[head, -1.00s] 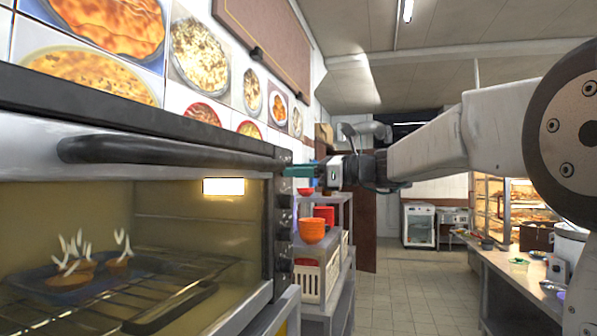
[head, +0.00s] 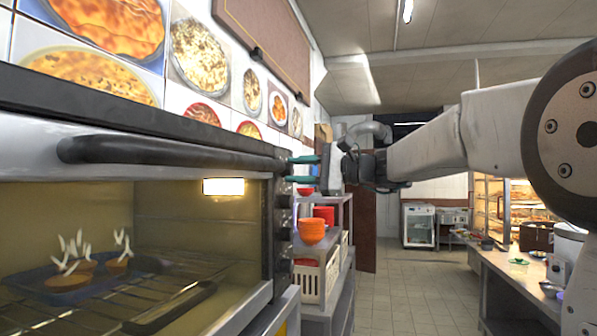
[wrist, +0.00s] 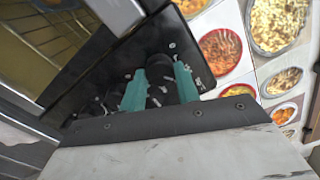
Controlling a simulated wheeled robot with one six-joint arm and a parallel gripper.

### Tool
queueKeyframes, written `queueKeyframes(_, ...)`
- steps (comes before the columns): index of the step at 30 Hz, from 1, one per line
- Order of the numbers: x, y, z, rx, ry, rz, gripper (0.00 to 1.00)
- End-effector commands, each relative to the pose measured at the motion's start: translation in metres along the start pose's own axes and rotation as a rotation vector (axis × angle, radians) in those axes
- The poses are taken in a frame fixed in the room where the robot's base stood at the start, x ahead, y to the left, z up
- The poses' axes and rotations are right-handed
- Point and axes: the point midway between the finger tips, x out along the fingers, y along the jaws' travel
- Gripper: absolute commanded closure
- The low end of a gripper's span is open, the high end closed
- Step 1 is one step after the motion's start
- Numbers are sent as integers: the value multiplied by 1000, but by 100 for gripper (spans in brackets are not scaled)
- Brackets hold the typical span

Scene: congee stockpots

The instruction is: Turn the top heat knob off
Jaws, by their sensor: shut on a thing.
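The oven's control panel (head: 268,240) is at the right end of its front, with several dark knobs in a column. The top heat knob (wrist: 160,86) shows between my two teal fingers in the wrist view, with a finger on each side. My gripper (head: 292,169) reaches the upper part of the panel from the right and is shut on this knob. In the head view its fingers lie one above the other. The other knobs (wrist: 94,108) are partly covered by the gripper body.
The oven door handle (head: 165,152) runs across the front, left of the panel. Behind the glass, a tray (head: 55,283) holds small cakes on a rack. A shelf with orange bowls (head: 311,231) stands beyond the oven. The aisle floor (head: 400,290) is clear.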

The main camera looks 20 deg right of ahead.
Motion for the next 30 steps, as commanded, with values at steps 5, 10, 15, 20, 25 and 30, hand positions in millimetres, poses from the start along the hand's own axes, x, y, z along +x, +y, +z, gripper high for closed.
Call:
queueKeyframes(5, 0, 0, 0, -167, 1, 0, 91)
queueKeyframes(10, 0, 0, 0, -328, 1, 0, 91)
queueKeyframes(15, 0, -1, 0, -489, 1, 0, 91)
queueKeyframes(20, 0, -1, 0, -628, 1, 0, 91)
queueKeyframes(25, 0, -1, 0, -753, 1, 1, 91)
queueKeyframes(30, 0, -1, 0, -845, 0, 1, 91)
